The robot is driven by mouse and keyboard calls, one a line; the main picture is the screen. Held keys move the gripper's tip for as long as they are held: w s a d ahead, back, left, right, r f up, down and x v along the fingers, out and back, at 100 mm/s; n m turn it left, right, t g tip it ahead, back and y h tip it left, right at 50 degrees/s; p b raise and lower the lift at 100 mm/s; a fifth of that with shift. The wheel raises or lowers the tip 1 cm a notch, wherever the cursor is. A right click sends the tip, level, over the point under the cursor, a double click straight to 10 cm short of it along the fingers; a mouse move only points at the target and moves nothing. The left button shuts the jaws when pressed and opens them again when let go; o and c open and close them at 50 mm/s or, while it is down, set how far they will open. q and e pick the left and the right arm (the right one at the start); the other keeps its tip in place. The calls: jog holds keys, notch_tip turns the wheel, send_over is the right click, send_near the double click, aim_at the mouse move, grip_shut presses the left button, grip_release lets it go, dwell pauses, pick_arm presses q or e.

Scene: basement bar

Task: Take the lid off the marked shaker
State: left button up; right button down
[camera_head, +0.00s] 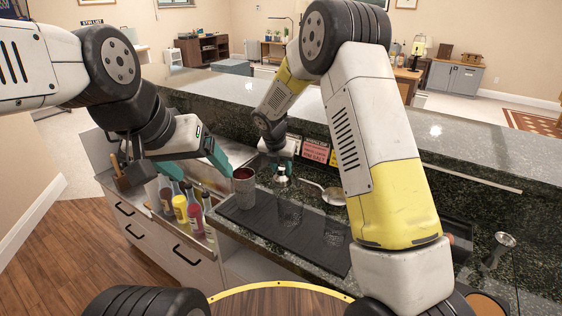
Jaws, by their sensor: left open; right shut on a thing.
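The shaker (244,190) is a metal cup with a reddish band, upright on the dark bar mat (262,231) near its far left end. Its top looks open, with no lid on it. My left gripper (222,160) is open, with its teal fingers just left of the shaker's rim; whether they touch it I cannot tell. My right gripper (281,164) is to the right of the shaker, shut on a small silver lid (280,177). The lid is apart from the shaker, above the counter. The yellow and white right arm hides part of the counter.
A metal strainer or spoon (333,194) lies to the right. Several bottles (180,208) stand in a rail at left. Red and yellow signs (315,150) are on the back ledge. A metal jigger-like piece (504,241) is at far right.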

jog(key=shift+f, duration=0.15)
jog(key=c, duration=0.9)
grip_release()
jog(key=shift+c, duration=0.2)
jog(key=v, duration=1.2)
jog(key=s+d+r+m, duration=0.5)
jog(key=d+r+m, duration=0.1)
jog(key=r, duration=0.1)
jog(key=s+d+r+m+y, duration=0.1)
jog(key=s+d+m, duration=0.2)
jog(key=s+m, duration=0.5)
jog(key=s+d+r+m+t+y, duration=0.1)
jog(key=s+d+r+m, duration=0.1)
jog(key=s+m, duration=0.6)
jog(key=s+d+r+m+t+y, duration=0.1)
jog(key=s+d+r+m, duration=0.1)
jog(key=s+m, duration=0.7)
jog(key=shift+s+d+y, duration=0.4)
jog(key=shift+d, duration=0.45)
